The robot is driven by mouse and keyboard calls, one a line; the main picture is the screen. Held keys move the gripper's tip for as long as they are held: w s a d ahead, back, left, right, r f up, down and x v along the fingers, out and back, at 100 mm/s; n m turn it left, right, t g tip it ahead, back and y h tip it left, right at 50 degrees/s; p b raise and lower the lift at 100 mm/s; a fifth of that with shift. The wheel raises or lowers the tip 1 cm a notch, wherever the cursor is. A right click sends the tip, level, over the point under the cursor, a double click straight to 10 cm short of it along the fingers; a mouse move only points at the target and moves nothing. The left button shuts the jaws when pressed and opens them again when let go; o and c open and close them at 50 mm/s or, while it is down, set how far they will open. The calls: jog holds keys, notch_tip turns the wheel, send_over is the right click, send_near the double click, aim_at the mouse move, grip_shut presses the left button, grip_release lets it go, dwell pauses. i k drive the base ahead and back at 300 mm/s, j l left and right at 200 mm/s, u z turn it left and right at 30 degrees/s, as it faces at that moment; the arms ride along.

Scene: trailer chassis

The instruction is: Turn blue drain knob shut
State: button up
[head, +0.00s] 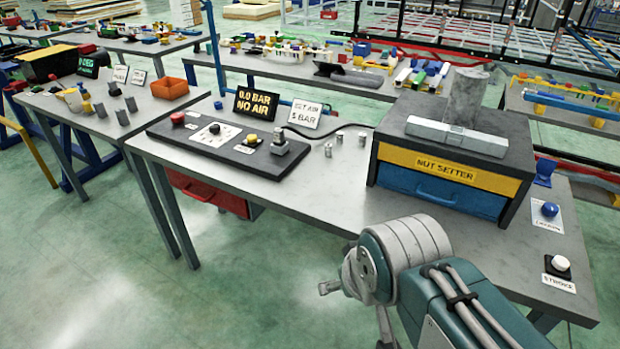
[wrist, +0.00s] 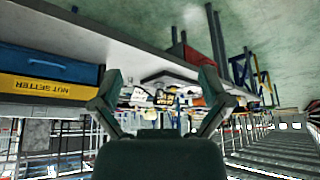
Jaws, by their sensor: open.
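A blue knob (head: 549,209) stands on a white card on the right end of the workbench, beside the nut setter box. The small print on its card is too blurred to read with certainty. My gripper (wrist: 163,80) shows in the wrist view with its two fingers spread wide and nothing between them. In the head view my arm reaches in at the bench's front edge, to the left of the blue knob and well apart from it. The blue knob cannot be made out in the wrist view, which looks upside down along the bench.
The nut setter box (head: 450,164) with a blue drawer (head: 436,192) stands between the control panel and the knob. A white knob (head: 561,263) sits nearer the front corner. The black panel (head: 170,133) and 0.0 BAR display (head: 255,104) are left. The bench middle (head: 300,180) is mostly clear.

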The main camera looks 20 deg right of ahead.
aim_at(549, 209)
jog(key=l+z, duration=0.15)
jog(key=z, duration=1.85)
jog(key=i+j+z, duration=0.1)
jog(key=i, duration=0.55)
jog(key=j, duration=0.1)
